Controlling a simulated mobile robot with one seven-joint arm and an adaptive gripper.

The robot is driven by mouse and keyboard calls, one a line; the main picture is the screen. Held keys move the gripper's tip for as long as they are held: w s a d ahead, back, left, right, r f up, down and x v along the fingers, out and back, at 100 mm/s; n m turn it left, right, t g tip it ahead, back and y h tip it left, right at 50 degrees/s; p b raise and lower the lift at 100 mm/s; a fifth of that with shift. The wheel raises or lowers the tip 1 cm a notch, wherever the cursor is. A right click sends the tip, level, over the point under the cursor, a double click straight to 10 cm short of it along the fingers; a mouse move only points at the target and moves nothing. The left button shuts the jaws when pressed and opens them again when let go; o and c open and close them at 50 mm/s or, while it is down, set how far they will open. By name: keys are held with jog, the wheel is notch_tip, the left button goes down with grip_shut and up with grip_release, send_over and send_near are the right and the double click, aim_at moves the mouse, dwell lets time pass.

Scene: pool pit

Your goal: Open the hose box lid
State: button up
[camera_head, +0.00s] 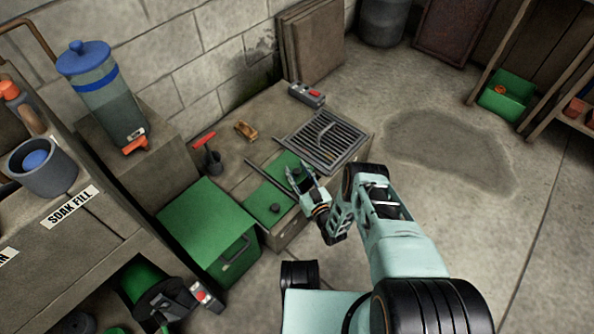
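My gripper (304,177) is over the low concrete block, above the farther of two green panels. Its two fingers look spread apart, with nothing visible between them. The nearer green panel (262,207) lies flat and has a dark round knob (275,208). The farther green panel (286,164) is partly hidden by my gripper; I cannot tell whether they touch. A larger green box (205,225) with a flat closed top and a dark front handle (237,252) stands to the left. No label shows which green cover is the hose box lid.
A metal grate (325,138) lies right of the panels. A grey device with a red button (307,95), a brass piece (245,130) and a red-handled tool in a cup (210,155) stand behind. A cluttered bench (90,245) is at left. Floor at right is clear.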

notch_tip(320, 180, up, 10)
dwell(0.7)
